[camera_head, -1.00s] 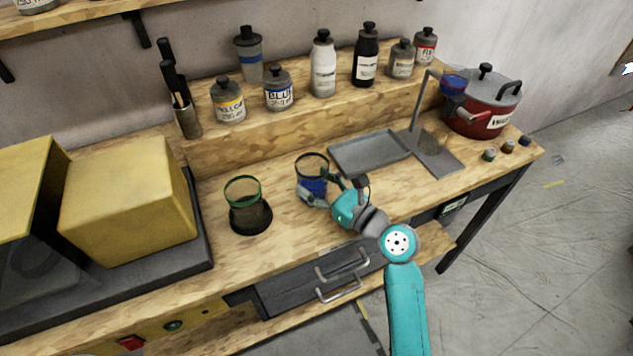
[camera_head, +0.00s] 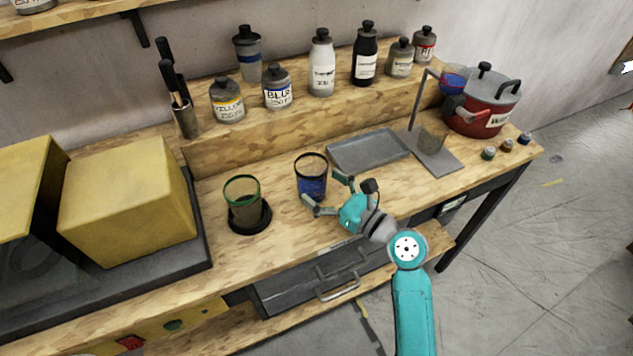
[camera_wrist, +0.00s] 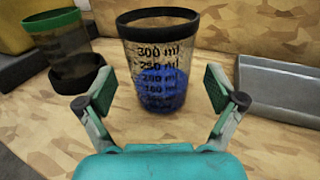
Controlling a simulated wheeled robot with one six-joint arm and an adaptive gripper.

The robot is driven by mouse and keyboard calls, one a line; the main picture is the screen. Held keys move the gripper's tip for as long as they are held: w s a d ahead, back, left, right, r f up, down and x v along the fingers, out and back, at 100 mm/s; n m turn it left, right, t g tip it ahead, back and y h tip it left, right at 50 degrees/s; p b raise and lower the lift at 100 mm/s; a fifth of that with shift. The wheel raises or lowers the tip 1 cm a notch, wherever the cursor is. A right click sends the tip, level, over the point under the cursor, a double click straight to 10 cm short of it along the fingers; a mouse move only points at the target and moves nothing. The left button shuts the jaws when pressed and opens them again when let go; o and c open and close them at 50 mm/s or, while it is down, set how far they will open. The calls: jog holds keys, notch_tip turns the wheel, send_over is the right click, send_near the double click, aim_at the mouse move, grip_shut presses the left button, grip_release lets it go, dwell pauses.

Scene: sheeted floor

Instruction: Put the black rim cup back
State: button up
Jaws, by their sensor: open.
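The black rim cup (camera_head: 311,176) is a clear measuring cup with some blue liquid at the bottom. It stands upright on the wooden workbench. In the wrist view the cup (camera_wrist: 158,65) stands just beyond my fingertips, with its measuring marks facing me. My gripper (camera_head: 326,193) is open and empty, its two fingers spread on the near side of the cup. In the wrist view my gripper (camera_wrist: 162,92) shows a pad to each side, apart from the cup.
A green rim cup (camera_head: 241,192) stands left, on or at a round black base (camera_head: 264,222). A grey tray (camera_head: 368,151) lies behind right, beside a metal stand (camera_head: 447,160). Several bottles line the back shelf. A yellow box (camera_head: 125,205) is at left, a red pot (camera_head: 478,118) at right.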

jog(key=v, duration=0.9)
jog(key=shift+s+d, duration=0.3)
